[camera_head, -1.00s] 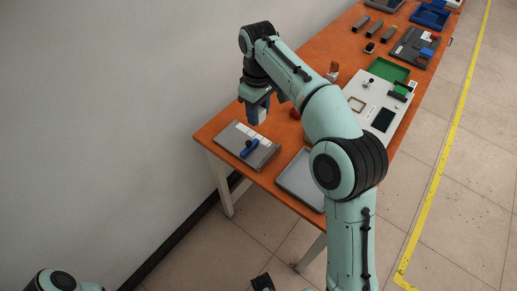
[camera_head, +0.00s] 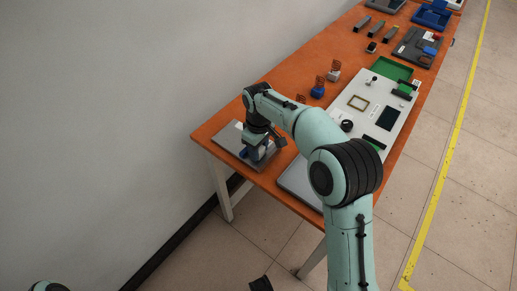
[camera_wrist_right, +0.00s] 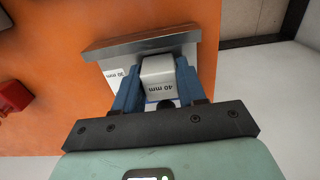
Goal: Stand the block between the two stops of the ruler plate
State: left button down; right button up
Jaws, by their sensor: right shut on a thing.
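My right gripper (camera_head: 257,153) is low over the grey ruler plate (camera_head: 228,139) at the near left end of the table. In the right wrist view its blue fingers (camera_wrist_right: 158,82) are shut on a pale block (camera_wrist_right: 158,68) with a "40 mm" label. A dark knob and a bit of blue show just below the block, mostly hidden by the gripper. I cannot tell whether the block touches the plate.
A red object (camera_wrist_right: 13,97) shows left in the wrist view. The wall runs along the table's left side.

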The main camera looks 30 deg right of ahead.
jog(key=shift+f, duration=0.15)
jog(key=o, duration=1.1)
notch_tip(320, 180, up, 12)
jog(key=p, duration=0.3)
jog(key=shift+r, duration=0.25)
jog(key=shift+f, duration=0.1)
